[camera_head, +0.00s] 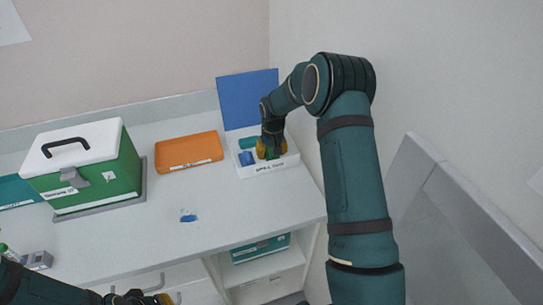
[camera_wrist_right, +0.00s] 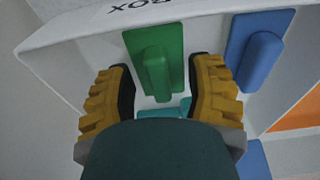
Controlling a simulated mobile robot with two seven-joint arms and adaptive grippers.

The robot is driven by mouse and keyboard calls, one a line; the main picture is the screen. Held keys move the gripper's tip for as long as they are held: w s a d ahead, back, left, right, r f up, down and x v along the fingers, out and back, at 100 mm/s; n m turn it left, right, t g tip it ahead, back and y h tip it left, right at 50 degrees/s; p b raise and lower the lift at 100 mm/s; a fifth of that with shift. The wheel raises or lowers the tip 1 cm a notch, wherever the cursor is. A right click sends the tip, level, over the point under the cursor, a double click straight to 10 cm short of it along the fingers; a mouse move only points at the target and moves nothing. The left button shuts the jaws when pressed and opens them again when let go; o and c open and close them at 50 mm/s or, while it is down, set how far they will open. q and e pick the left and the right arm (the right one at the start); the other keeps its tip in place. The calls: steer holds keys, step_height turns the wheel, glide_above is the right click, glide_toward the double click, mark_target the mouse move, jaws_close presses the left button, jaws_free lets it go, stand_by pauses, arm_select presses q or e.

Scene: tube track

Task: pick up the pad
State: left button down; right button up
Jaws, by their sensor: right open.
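A white box (camera_head: 270,169) with dark lettering and a raised blue lid (camera_head: 248,98) stands at the back right of the counter. In the right wrist view a green pad (camera_wrist_right: 155,46) with a raised grip lies inside it. My right gripper (camera_head: 268,148) reaches down into the box. Its yellow fingers (camera_wrist_right: 162,82) are open, one on each side of the green pad's grip; I cannot tell if they touch it. A blue pad (camera_wrist_right: 260,52) lies beside the green one, and a teal piece (camera_wrist_right: 163,113) is partly hidden below my gripper. My left gripper (camera_head: 137,298) is cut off at the bottom edge.
An orange tray (camera_head: 189,151) is left of the box. A green case with a white lid (camera_head: 82,147) stands further left. A small blue patch (camera_head: 188,215) marks the counter. A wall is close on the right. The middle of the counter (camera_head: 215,205) is mostly clear.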

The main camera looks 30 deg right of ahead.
mark_target(271, 150)
steer(key=shift+r, duration=0.1)
jaws_close()
step_height(271, 150, up, 10)
steer(key=shift+p, duration=0.3)
stand_by(0.3)
stand_by(0.4)
